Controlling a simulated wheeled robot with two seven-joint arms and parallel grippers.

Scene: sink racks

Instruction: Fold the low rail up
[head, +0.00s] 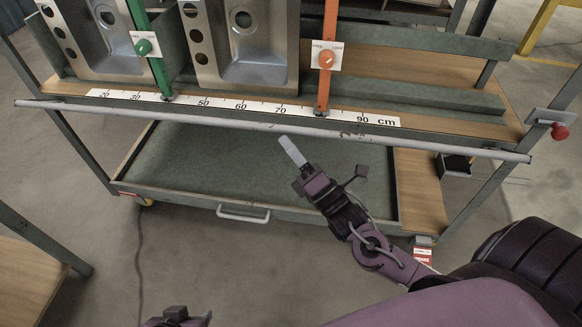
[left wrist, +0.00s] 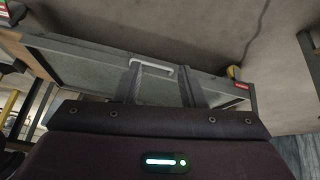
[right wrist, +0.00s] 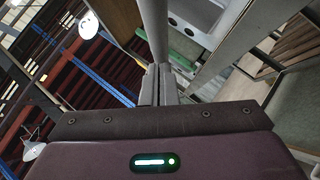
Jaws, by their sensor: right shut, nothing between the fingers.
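The low rail (head: 230,124) is a long grey bar across the front of the cart, below the ruler strip. It runs nearly level in the head view, slightly lower at its right end. My right gripper (head: 291,150) is shut and empty, its pale fingertips just below the rail's middle. In the right wrist view a grey bar, apparently the rail (right wrist: 154,30), runs up from beyond the fingertips (right wrist: 158,72); I cannot tell whether they touch. My left gripper (head: 176,319) is low at the bottom edge. Its fingers (left wrist: 160,80) stand apart and empty in the left wrist view.
Two metal sinks (head: 245,75) stand behind the ruler strip (head: 255,108). A green post with knob (head: 143,47) and an orange post with knob (head: 326,59) rise there. A red knob (head: 559,131) sits at the right end.

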